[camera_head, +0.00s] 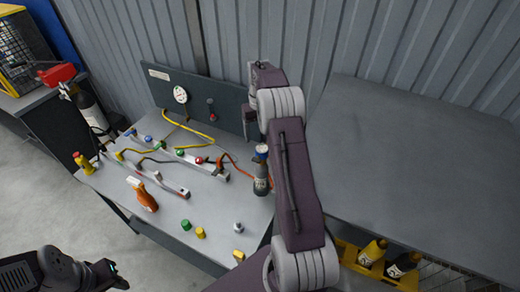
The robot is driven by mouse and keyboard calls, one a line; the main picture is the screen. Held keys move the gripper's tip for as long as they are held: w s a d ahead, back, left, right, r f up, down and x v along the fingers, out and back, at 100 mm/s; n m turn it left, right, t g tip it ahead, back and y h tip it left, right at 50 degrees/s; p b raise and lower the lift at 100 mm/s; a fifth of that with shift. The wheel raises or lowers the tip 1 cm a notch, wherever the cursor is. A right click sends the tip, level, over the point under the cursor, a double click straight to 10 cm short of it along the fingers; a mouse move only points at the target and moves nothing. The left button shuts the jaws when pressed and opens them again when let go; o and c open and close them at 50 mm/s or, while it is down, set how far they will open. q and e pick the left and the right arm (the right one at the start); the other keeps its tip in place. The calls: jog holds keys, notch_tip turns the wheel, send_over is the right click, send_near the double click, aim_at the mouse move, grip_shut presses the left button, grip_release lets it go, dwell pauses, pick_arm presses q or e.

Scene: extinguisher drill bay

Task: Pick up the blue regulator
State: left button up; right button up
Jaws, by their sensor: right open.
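A small blue part (262,150) shows at the top of a dark bottle (262,180) on the grey workbench (205,190), just left of my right arm. I cannot tell for sure whether it is the blue regulator. A small blue knob (148,138) also shows on the bench at the back left. My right gripper (250,122) is open, in front of the back panel and above and behind the bottle, apart from it. My arm partly hides the gripper and the bench's right side. My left gripper (116,275) is low at the left, away from the bench; its jaws are unclear.
Strips with coloured knobs, yellow and orange hoses and an orange spray bottle (143,194) lie across the bench. Small green and yellow pieces stand near its front. A dark table (420,170) is at right, with a yellow crate (350,262) of bottles below it.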

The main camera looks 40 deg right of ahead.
aim_at(262, 148)
jog(key=f, duration=0.1)
jog(key=f+p, duration=0.1)
jog(key=d+f, duration=0.1)
jog(key=shift+s+f, duration=0.25)
jog(key=shift+s, duration=0.1)
jog(key=shift+w+f, duration=0.1)
jog(key=shift+f, duration=0.1)
jog(key=shift+a+f+p, duration=0.1)
jog(key=shift+a+p, duration=0.05)
jog(key=shift+p, duration=0.2)
notch_tip(262, 148, down, 2)
jog(key=p, duration=0.2)
jog(key=shift+a+f+p, duration=0.1)
jog(key=shift+f+p, duration=0.1)
jog(key=shift+p, duration=0.1)
notch_tip(262, 148, down, 2)
jog(key=shift+f, duration=0.2)
jog(key=shift+d+f, duration=0.15)
jog(key=shift+d, duration=0.1)
jog(key=shift+a, duration=0.15)
jog(key=c, duration=1.3)
jog(key=shift+c, duration=0.9)
pick_arm(q)
jog(key=r, duration=0.4)
jog(key=shift+s+d+r, duration=0.1)
jog(key=shift+d+r, duration=0.1)
jog(key=shift+d, duration=0.1)
